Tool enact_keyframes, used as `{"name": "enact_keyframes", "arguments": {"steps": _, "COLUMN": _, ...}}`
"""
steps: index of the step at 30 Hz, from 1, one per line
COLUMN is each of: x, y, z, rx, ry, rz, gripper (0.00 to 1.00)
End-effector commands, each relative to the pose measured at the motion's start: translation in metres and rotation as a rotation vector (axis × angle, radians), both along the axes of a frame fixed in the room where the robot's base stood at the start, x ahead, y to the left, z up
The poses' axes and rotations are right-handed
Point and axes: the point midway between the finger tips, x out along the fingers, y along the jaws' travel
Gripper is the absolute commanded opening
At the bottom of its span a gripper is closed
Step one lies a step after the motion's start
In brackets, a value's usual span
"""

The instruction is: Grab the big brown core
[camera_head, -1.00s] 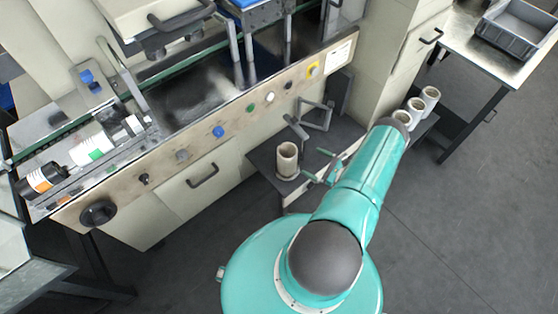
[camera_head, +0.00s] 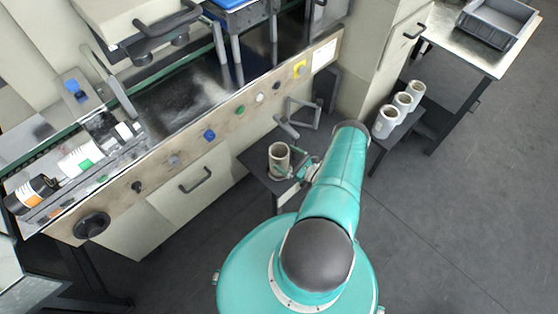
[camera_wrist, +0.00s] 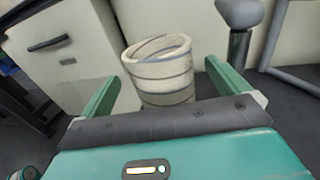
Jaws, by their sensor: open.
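The big brown core (camera_head: 279,160) is a beige-brown hollow cylinder. It stands upright on a small dark shelf (camera_head: 256,166) beside the machine's front. In the wrist view the core (camera_wrist: 161,72) is in the upper middle, ahead of my gripper and lined up between its two green fingers. My gripper (camera_wrist: 160,85) is open and empty. In the head view my gripper (camera_head: 298,172) is just right of the core, partly hidden by my arm. I cannot tell whether the fingertips reach past the core's near side.
Several white cores (camera_head: 402,107) stand on a low dark stand at the right. A grey bin (camera_head: 497,20) sits on a metal table behind them. A grey metal bracket (camera_head: 300,116) stands close behind the brown core. The machine's panel (camera_head: 190,140) is to the left.

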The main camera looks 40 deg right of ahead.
Motion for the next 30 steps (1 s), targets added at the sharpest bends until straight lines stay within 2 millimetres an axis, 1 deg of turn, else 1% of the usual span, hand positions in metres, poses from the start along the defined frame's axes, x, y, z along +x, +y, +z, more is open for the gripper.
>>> {"name": "enact_keyframes", "arguments": {"steps": 3, "x": 0.02, "y": 0.006, "z": 0.001, "rx": -0.002, "ry": -0.001, "rz": 0.005, "gripper": 1.0}}
{"name": "enact_keyframes", "arguments": {"steps": 7, "x": 0.038, "y": 0.009, "z": 0.001, "rx": -0.002, "ry": -0.001, "rz": 0.004, "gripper": 1.0}}
{"name": "enact_keyframes", "arguments": {"steps": 10, "x": 0.043, "y": 0.01, "z": 0.001, "rx": 0.0, "ry": -0.001, "rz": 0.001, "gripper": 1.0}}
{"name": "enact_keyframes", "arguments": {"steps": 16, "x": 0.044, "y": 0.01, "z": 0.001, "rx": 0.0, "ry": 0.0, "rz": 0.0, "gripper": 1.0}}
{"name": "enact_keyframes", "arguments": {"steps": 17, "x": 0.044, "y": 0.01, "z": 0.001, "rx": 0.0, "ry": 0.0, "rz": 0.0, "gripper": 0.96}}
{"name": "enact_keyframes", "arguments": {"steps": 18, "x": 0.044, "y": 0.01, "z": 0.001, "rx": 0.0, "ry": 0.0, "rz": 0.0, "gripper": 0.88}}
{"name": "enact_keyframes", "arguments": {"steps": 20, "x": 0.044, "y": 0.01, "z": 0.001, "rx": 0.0, "ry": 0.0, "rz": 0.0, "gripper": 0.76}}
{"name": "enact_keyframes", "arguments": {"steps": 24, "x": 0.043, "y": 0.01, "z": 0.001, "rx": 0.0, "ry": 0.0, "rz": 0.0, "gripper": 0.49}}
{"name": "enact_keyframes", "arguments": {"steps": 26, "x": 0.043, "y": 0.01, "z": 0.001, "rx": 0.0, "ry": 0.0, "rz": 0.0, "gripper": 0.37}}
{"name": "enact_keyframes", "arguments": {"steps": 30, "x": 0.044, "y": 0.009, "z": 0.001, "rx": -0.001, "ry": -0.001, "rz": 0.0, "gripper": 0.37}}
